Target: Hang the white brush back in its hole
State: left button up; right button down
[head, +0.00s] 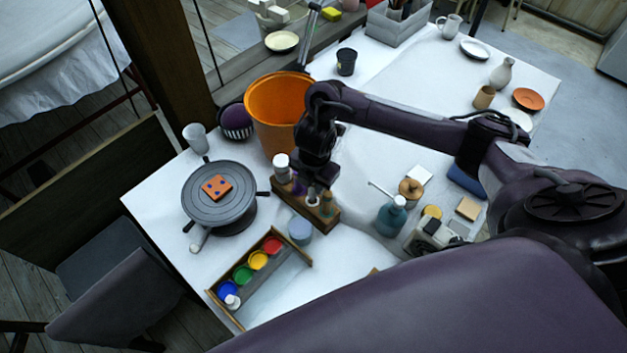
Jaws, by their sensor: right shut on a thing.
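My right gripper (317,187) points down over a wooden rack (327,222) in the middle of the table. It is shut on a small pale thing (312,200) that looks like the white brush, mostly hidden by the fingers. Its lower end is at the rack; I cannot tell whether it is in a hole or just above one. A white-topped item (282,162) and a brownish one (327,203) stand at the rack on either side. My left gripper is not in view.
An orange pot (272,128) stands close behind the rack. A grey turntable (218,215) is to the left, a paint tray (220,300) in front, a pale blue cup (300,231) beside the rack. A teal bottle (390,215) stands to the right.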

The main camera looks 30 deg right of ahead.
jog(key=shift+f+b, duration=0.75)
jog(key=shift+f, duration=0.4)
jog(key=shift+f, duration=0.3)
jog(key=c, duration=1.2)
grip_release()
jog(key=shift+o, duration=0.2)
jog(key=r+p, duration=0.1)
jog(key=r, duration=0.1)
jog(key=r+p, duration=0.1)
jog(key=r, duration=0.5)
jog(key=shift+s+a+p, duration=0.1)
jog(key=shift+s+p, duration=0.2)
jog(key=shift+p, duration=0.1)
jog(key=shift+s+f, duration=0.1)
jog(key=shift+f, duration=0.05)
